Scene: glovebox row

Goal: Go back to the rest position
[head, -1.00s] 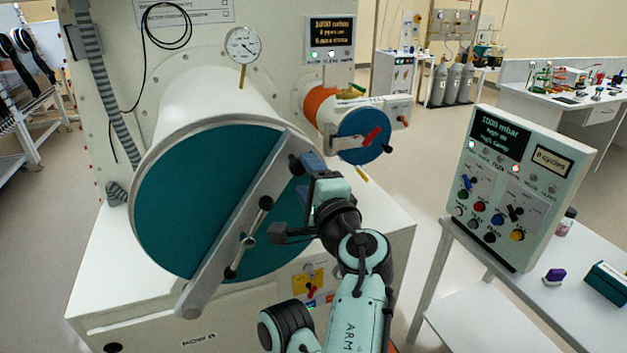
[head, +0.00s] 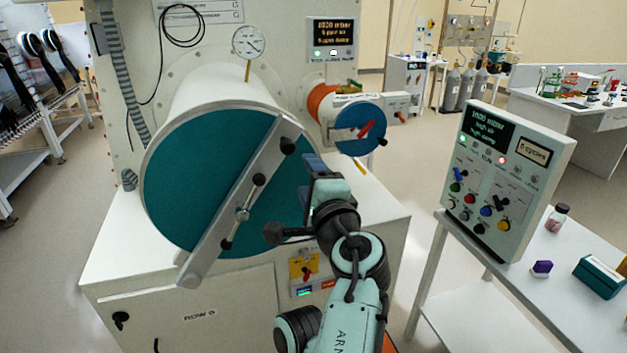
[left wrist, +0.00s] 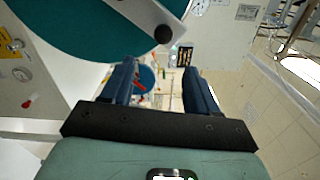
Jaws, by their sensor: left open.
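My left gripper (head: 313,182) is in front of the right part of the large teal antechamber door (head: 195,175) in the head view. In the left wrist view its two blue fingers (left wrist: 156,88) stand apart with nothing between them. The door looks shut, with a grey diagonal bar (head: 240,205) and a black-knobbed handle (head: 243,213) across it. The gripper appears clear of the bar and the handle. My right gripper is not in view.
A small round blue door (head: 358,128) with a red handle is behind the gripper. A control panel (head: 510,180) stands on a white table (head: 570,305) at the right, with a purple-capped item (head: 541,268) and a teal box (head: 599,277). Open floor lies between.

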